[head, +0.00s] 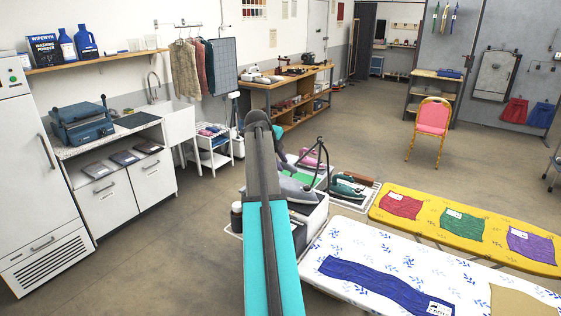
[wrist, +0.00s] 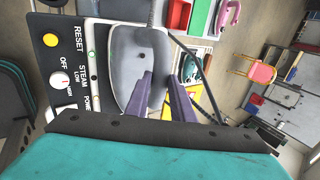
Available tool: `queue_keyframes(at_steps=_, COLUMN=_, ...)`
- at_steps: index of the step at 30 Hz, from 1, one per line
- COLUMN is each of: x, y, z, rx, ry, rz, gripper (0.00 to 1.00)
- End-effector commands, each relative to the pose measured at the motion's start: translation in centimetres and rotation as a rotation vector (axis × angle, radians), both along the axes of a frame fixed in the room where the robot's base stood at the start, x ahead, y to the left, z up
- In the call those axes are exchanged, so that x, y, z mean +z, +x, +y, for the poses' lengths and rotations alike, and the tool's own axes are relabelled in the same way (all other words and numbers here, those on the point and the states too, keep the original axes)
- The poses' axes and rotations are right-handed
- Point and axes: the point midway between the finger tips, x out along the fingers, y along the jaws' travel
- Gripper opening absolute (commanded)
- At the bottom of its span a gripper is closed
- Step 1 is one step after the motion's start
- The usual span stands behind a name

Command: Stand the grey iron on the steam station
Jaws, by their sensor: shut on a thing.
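The grey iron (wrist: 138,62) shows in the wrist view as a smooth grey pointed body between and beyond my gripper's two dark purple fingers. My gripper (wrist: 162,85) is shut on it, though the exact grip is partly hidden. The steam station's (wrist: 66,75) dark control panel, marked RESET, OFF, STEAM and POWER, lies just left of the iron. In the head view the iron (head: 296,191) is partly hidden behind my arm, over or on the white steam station (head: 312,222). I cannot tell whether they touch.
A green iron (head: 346,187) and a pink iron (head: 313,157) are close behind the station. A white ironing board (head: 342,239) with blue cloth is at right, a yellow board (head: 388,212) beyond it. A dark hose arches beside the irons. Open floor lies to the left.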

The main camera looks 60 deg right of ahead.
Motion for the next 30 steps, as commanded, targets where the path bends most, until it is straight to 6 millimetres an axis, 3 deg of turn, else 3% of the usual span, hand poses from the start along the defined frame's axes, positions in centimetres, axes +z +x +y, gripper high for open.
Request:
queue_keyframes(at_steps=5, x=0.0, y=0.0, z=-0.1, rx=0.001, ry=-0.004, rz=-0.001, gripper=0.00)
queue_keyframes(at_steps=6, x=-0.2, y=0.0, z=0.0, rx=0.000, ry=0.000, rz=0.000, gripper=0.23)
queue_keyframes(at_steps=9, x=-0.2, y=0.0, z=0.0, rx=0.000, ry=0.000, rz=0.000, gripper=0.40)
queue_keyframes(at_steps=24, x=0.2, y=0.0, z=0.1, rx=0.001, ry=0.000, rz=-0.001, gripper=0.40)
queue_keyframes(at_steps=30, x=1.3, y=0.0, z=0.9, rx=0.001, ry=-0.001, rz=-0.001, gripper=0.40)
